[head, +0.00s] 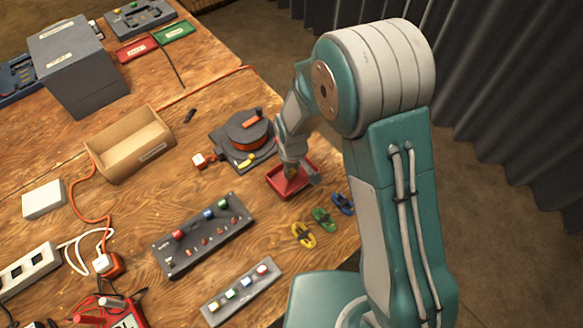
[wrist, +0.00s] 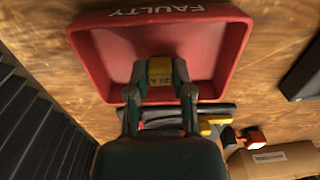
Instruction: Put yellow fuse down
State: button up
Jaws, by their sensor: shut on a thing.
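The fuse is over the inside of a red tray (wrist: 236,45) marked "FAULTY". I cannot tell whether the fuse touches the tray floor. In the head view my gripper (head: 291,170) reaches down into or just over the red tray (head: 274,183), and the fuse is mostly hidden there.
Yellow (head: 304,235), green (head: 323,219) and blue (head: 343,204) clip-like items lie near the tray at the table edge. A dark fuse panel (head: 180,258), a round black-and-orange device (head: 238,128) and an open cardboard box (head: 118,165) stand to the left.

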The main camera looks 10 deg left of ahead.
aim_at(292, 171)
jog(key=shift+f, duration=0.15)
jog(key=o, duration=0.8)
jog(key=d+r+m+t, duration=0.1)
jog(key=d+r, duration=0.2)
jog(key=r, duration=0.8)
jog(key=d+r+m, duration=0.1)
jog(key=d+r, duration=0.3)
jog(key=r, duration=0.6)
jog(key=s+d+r+m+t, duration=0.1)
jog(key=s+d+r+m, duration=0.1)
jog(key=s+d+r, duration=0.2)
jog(key=s+d+r+m+t, duration=0.2)
jog(key=s+d+r+m, duration=0.1)
jog(key=s+d, duration=0.2)
jog(key=s+d+r+m+t, duration=0.1)
jog(key=s+d+r+m, duration=0.2)
jog(key=d, duration=0.5)
jog(key=shift+s+r+t, duration=0.15)
jog(key=shift+s+r, duration=0.25)
jog(key=shift+s, duration=0.2)
jog(key=shift+s+r+t, duration=0.15)
jog(key=shift+s+r, duration=0.25)
jog(key=shift+s, duration=0.2)
